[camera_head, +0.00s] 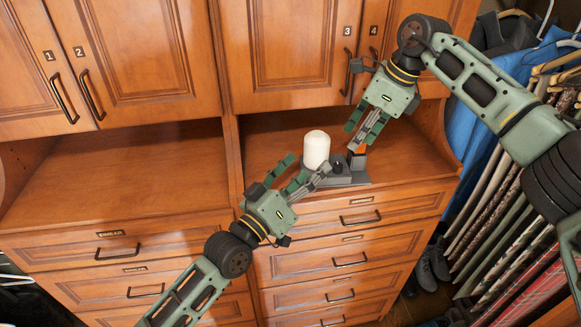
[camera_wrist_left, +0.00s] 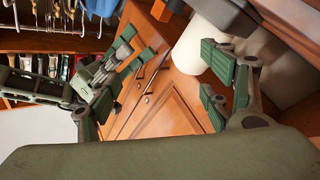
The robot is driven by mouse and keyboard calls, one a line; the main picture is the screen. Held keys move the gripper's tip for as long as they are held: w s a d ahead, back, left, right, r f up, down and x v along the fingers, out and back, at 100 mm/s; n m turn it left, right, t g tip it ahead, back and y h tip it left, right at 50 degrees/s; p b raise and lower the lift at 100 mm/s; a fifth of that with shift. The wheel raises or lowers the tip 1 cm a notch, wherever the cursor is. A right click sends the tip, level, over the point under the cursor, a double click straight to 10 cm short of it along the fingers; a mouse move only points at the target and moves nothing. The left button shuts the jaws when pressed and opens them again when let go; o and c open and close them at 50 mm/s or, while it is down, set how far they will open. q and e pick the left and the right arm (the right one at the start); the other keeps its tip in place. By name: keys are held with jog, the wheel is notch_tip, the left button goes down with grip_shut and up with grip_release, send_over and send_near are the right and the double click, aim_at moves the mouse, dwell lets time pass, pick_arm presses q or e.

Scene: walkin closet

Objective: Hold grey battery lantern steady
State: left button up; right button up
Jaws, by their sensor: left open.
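A white upright cylinder with a rounded top (camera_head: 316,149) stands on the cabinet counter beside a dark grey base (camera_head: 348,176); together they look like the lantern, though I cannot tell how they join. In the left wrist view the white cylinder (camera_wrist_left: 194,50) shows near the right finger. My left gripper (camera_head: 305,170) is open, its fingertips close to the cylinder's front; contact is unclear. My right gripper (camera_head: 353,135) is above and right of the base, its fingers apart. A small orange and black part (camera_head: 359,150) shows by its fingertips.
The wooden counter (camera_head: 120,185) is clear on the left. Drawers (camera_head: 350,240) lie below and cabinet doors (camera_head: 300,45) above, with a divider (camera_head: 232,160) between the bays. Hanging clothes (camera_head: 500,210) are at the right.

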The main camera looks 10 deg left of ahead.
aim_at(309, 154)
pick_arm(q)
jog(key=w+a+m, duration=0.1)
jog(key=m, duration=0.1)
jog(key=a+f+m+g+y, duration=0.1)
jog(key=m, duration=0.1)
jog(key=w+a+m+g, duration=0.1)
jog(key=m, duration=0.1)
jog(key=shift+w+a+f+m, duration=0.3)
jog(key=shift+f, duration=0.05)
jog(key=shift+w, duration=0.25)
jog(key=x, duration=0.7)
jog(key=shift+w+f, duration=0.15)
jog(key=shift+w, duration=0.05)
jog(key=shift+c, duration=0.5)
jog(key=c, duration=1.6)
